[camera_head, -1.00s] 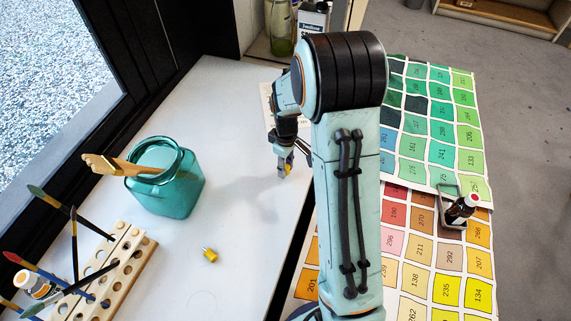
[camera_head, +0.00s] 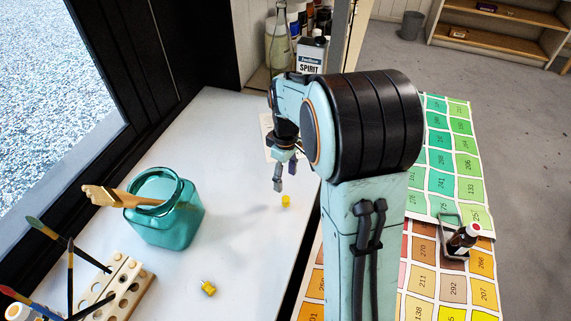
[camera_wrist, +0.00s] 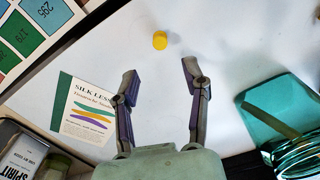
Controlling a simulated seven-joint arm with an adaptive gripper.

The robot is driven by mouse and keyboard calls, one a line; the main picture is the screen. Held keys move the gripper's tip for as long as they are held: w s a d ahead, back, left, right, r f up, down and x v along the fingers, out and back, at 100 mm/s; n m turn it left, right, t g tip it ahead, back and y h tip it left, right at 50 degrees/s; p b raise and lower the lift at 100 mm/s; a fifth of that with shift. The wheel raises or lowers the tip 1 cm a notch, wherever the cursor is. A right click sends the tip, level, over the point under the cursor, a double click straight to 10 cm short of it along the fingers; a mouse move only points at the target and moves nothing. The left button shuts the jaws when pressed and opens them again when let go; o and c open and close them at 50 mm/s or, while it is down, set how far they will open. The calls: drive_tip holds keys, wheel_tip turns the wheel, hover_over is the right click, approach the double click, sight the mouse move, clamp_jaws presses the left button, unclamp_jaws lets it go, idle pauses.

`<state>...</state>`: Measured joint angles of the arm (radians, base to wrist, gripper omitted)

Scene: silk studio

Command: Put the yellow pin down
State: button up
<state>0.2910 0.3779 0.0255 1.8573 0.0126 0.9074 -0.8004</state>
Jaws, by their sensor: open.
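A yellow pin (camera_head: 286,200) stands on the white table (camera_head: 240,130) near its right edge. In the wrist view the yellow pin (camera_wrist: 160,40) lies beyond the fingertips, roughly centred between them and apart from both. My gripper (camera_head: 285,178) is open and empty, above the table and a little up from the pin in the head view. Its two spread fingers (camera_wrist: 160,68) show in the wrist view with bare table between them. A second yellow pin (camera_head: 208,288) lies on the table farther forward, apart from the gripper.
A teal glass jar (camera_head: 165,215) holding wooden tools stands at the left. A wooden brush rack (camera_head: 120,285) is at the front left. A printed card (camera_wrist: 85,108) lies near the gripper. Bottles (camera_head: 312,52) stand at the back. A numbered colour chart (camera_head: 440,150) lies at the right.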

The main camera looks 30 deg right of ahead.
drive_tip(key=s+a+r+m, duration=0.2)
drive_tip(key=s+a+r, duration=0.55)
drive_tip(key=s, duration=0.25)
drive_tip(key=s+a+f+m, duration=0.1)
drive_tip(key=s+a, duration=0.3)
drive_tip(key=s, duration=0.8)
drive_tip(key=shift+s+f+m+y, duration=0.2)
drive_tip(key=shift+s+m+y, duration=0.15)
drive_tip(key=shift+m, duration=0.55)
